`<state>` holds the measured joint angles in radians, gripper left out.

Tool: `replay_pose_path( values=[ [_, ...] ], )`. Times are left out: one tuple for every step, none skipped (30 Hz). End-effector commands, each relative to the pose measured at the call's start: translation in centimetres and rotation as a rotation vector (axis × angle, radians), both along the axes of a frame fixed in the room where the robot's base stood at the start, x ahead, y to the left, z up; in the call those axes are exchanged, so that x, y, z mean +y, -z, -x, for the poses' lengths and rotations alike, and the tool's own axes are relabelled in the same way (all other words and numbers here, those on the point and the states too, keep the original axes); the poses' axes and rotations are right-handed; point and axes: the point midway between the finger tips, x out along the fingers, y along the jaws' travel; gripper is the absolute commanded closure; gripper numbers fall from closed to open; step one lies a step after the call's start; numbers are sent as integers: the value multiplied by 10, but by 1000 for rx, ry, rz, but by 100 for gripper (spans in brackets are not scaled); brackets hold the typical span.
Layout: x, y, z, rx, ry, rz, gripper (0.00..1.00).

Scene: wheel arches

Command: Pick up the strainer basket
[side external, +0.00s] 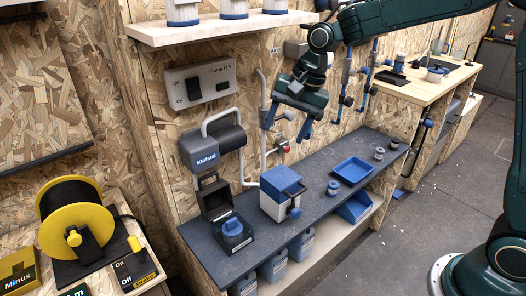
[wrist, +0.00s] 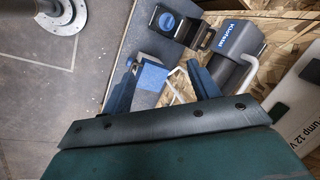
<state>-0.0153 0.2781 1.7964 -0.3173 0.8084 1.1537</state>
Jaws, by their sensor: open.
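No part is plainly labelled as the strainer basket, so I cannot tell for certain which it is. A round blue part (side external: 232,226) sits in a black housing with its lid up on the dark bench; it also shows in the wrist view (wrist: 167,21). A blue-and-white box (side external: 281,193) stands to its right on the bench. My gripper (side external: 287,130) is open and empty, above the bench and higher than the box. In the wrist view, the box (wrist: 152,77) appears between the open fingers (wrist: 161,66), apart from them.
The grey pump (side external: 200,150) and white pipes stand against the chipboard wall behind the housing. A blue tray (side external: 353,170) and small round fittings (side external: 379,154) lie farther right on the bench. A yellow reel (side external: 75,222) stands at left.

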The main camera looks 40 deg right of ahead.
Motion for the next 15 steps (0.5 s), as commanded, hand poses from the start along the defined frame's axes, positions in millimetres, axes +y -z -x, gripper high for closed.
replay_pose_path(
  values=[
    [3, 10, -9, 21, 26, -14, 40],
    [4, 16, -15, 32, 44, -22, 40],
    [6, 23, -21, 48, 67, -34, 40],
    [8, 28, -26, 59, 85, -43, 40],
    [10, 34, -31, 70, 102, -51, 40],
    [12, 41, -37, 84, 127, -62, 40],
    [13, 48, -42, 97, 144, -71, 40],
    [15, 54, -47, 107, 162, -80, 40],
    [17, 62, -52, 124, 186, -90, 40],
    [19, 68, -57, 135, 205, -98, 40],
    [21, 75, -61, 147, 223, -106, 40],
    [23, 84, -66, 164, 246, -117, 40],
    [24, 91, -70, 176, 265, -124, 40],
    [26, 97, -73, 187, 283, -131, 40],
    [28, 107, -78, 204, 307, -141, 40]
  ],
)
